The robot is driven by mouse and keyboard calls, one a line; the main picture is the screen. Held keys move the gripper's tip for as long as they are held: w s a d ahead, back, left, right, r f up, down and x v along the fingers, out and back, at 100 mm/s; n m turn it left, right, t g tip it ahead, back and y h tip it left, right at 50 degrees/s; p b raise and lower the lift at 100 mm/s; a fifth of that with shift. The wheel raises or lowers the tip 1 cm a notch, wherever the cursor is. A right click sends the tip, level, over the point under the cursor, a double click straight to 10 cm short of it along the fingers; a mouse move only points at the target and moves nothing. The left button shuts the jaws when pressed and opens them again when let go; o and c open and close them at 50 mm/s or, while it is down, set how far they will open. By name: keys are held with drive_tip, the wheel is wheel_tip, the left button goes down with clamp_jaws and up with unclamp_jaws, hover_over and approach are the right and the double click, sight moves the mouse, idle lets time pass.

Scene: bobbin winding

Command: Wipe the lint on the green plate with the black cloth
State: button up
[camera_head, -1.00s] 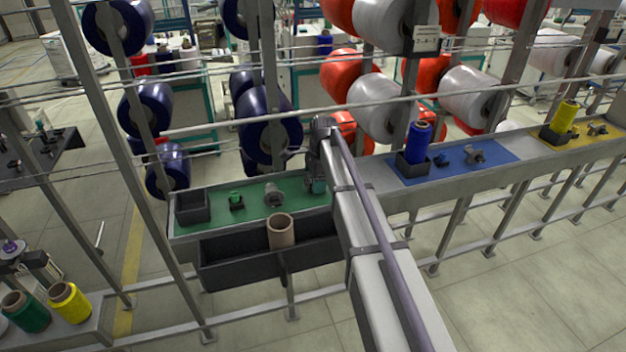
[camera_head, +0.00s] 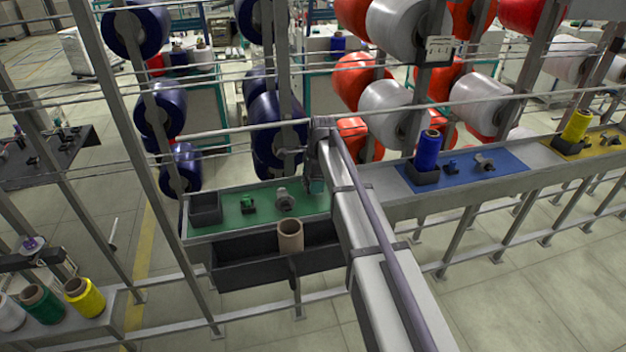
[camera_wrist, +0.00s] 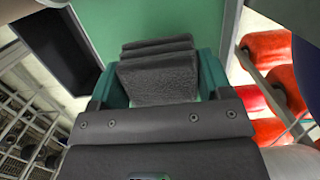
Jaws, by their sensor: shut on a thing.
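The green plate (camera_head: 232,222) lies on the left part of the grey ledge in the head view. It also fills the top middle of the wrist view (camera_wrist: 185,17). My gripper (camera_wrist: 158,85) is shut on the black cloth (camera_wrist: 158,75), a folded, rough dark pad between its green fingers. In the head view my gripper (camera_head: 316,184) is over the right end of the plate, partly hidden by my arm, and the cloth cannot be made out there. I cannot tell whether the cloth touches the plate. No lint can be made out.
A black open box (camera_head: 206,209), a small green-topped part (camera_head: 248,204) and a grey metal fitting (camera_head: 285,200) stand on the plate. A black bin (camera_head: 240,272) with a brown tube (camera_head: 290,237) hangs in front. A blue plate (camera_head: 500,165) with a blue bobbin (camera_head: 428,150) lies right.

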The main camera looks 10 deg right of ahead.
drive_tip(key=shift+r+p, duration=1.05)
drive_tip(key=shift+r, duration=0.55)
wheel_tip(320, 180, up, 3)
drive_tip(key=p, duration=0.3)
drive_tip(key=shift+r, duration=0.15)
